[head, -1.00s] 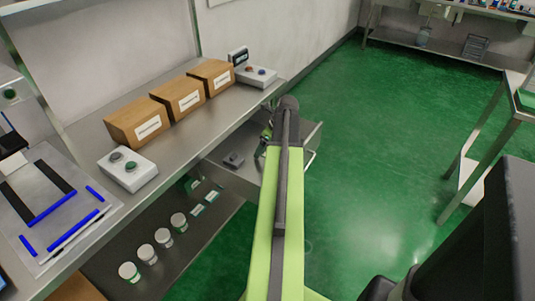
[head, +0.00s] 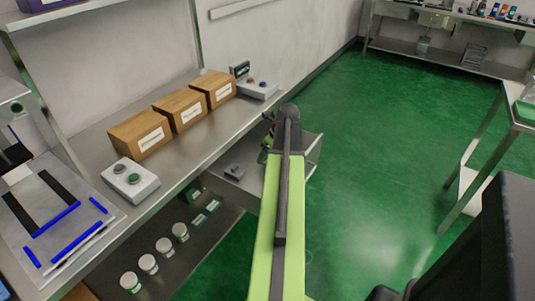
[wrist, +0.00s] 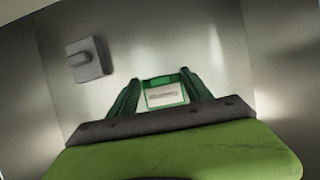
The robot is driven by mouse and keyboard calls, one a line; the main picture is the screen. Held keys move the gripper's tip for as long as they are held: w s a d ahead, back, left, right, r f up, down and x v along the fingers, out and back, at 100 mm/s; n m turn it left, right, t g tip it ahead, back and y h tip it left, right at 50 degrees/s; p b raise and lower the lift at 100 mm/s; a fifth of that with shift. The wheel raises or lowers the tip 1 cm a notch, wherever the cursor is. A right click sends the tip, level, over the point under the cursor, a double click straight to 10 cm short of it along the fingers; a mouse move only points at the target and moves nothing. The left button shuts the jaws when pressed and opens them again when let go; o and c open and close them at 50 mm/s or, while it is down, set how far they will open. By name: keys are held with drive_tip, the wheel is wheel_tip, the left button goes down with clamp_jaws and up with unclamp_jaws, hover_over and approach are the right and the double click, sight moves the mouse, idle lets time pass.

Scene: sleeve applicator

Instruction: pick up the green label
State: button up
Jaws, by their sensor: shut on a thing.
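The green label (wrist: 164,92) shows in the wrist view as a small green-edged piece with a pale face and a line of dark print. It sits between the two green fingers of my gripper (wrist: 162,80), which is shut on it. Below and around it is the grey metal floor of an open drawer or tray. In the head view my gripper (head: 268,142) is at the tray (head: 243,181), mostly hidden behind my arm, and the label cannot be made out there.
A grey block with a raised handle (wrist: 88,60) lies in the tray, left of my gripper. Tray walls stand around. Above is a bench (head: 95,135) with cardboard boxes (head: 180,113) and button boxes. White jars (head: 165,246) stand on the lower shelf. Green floor is open to the right.

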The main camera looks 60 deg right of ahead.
drive_tip(key=r+p, duration=0.2)
drive_tip(key=r, duration=0.1)
drive_tip(key=shift+s+d+r, duration=0.2)
drive_tip(key=shift+d+r, duration=0.05)
drive_tip(key=shift+d, duration=0.1)
drive_tip(key=s+d+r+p, duration=0.5)
drive_tip(key=s+d+p, duration=0.1)
drive_tip(key=s+d, duration=0.1)
drive_tip(key=shift+d+r, duration=0.4)
drive_tip(key=shift+d, duration=0.3)
